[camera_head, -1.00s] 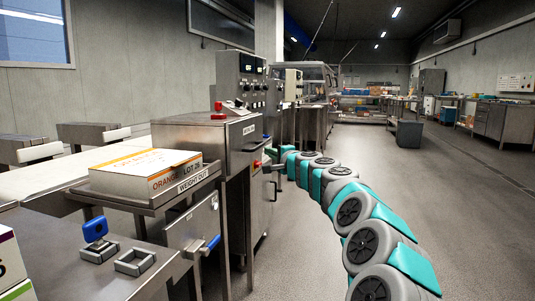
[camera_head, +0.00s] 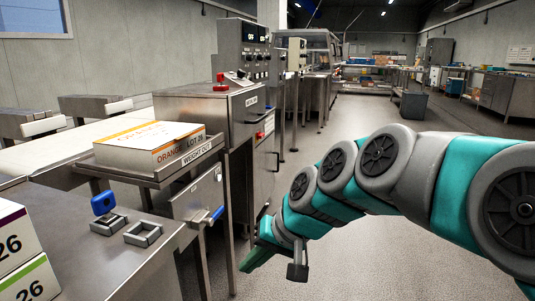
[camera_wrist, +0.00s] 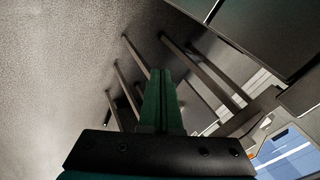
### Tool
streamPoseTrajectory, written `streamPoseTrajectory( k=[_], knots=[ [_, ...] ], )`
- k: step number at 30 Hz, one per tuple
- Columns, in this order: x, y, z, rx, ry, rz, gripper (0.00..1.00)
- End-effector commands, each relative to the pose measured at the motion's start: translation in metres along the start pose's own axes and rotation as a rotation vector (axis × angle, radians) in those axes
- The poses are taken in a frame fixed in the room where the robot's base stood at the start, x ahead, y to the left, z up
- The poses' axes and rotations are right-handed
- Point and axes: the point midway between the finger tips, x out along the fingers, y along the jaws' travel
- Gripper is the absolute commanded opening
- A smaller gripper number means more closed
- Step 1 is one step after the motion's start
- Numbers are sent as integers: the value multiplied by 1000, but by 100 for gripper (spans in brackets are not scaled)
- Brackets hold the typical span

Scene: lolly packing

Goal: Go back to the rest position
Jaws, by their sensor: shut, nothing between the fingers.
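My arm reaches in from the right side of the head view. My gripper (camera_head: 272,262) hangs at its end, low over the floor, to the right of the steel machine cabinet (camera_head: 262,165). In the wrist view the green fingers (camera_wrist: 160,100) lie side by side, shut with nothing between them. The gripper touches nothing that I can see.
An orange lot box (camera_head: 150,145) sits on the weigh-out shelf at left. A blue-handled piece (camera_head: 104,203) and a grey square holder (camera_head: 143,234) stand on the steel counter. More boxes (camera_head: 22,255) are at bottom left. Open floor (camera_head: 350,130) lies behind the arm.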

Motion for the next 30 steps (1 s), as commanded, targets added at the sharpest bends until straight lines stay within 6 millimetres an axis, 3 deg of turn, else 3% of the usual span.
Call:
streamPoseTrajectory(
  k=[3, 9, 12, 15, 20, 30],
  knots=[
    [-7, 50, 67, -10, -103, 154, 0],
    [-29, 129, 170, 25, -276, 382, 0],
    [-42, 156, 210, 54, -344, 464, 0],
    [-52, 174, 239, 80, -396, 518, 0],
    [-59, 185, 257, 97, -426, 551, 0],
    [-59, 185, 257, 97, -427, 552, 0]
  ],
)
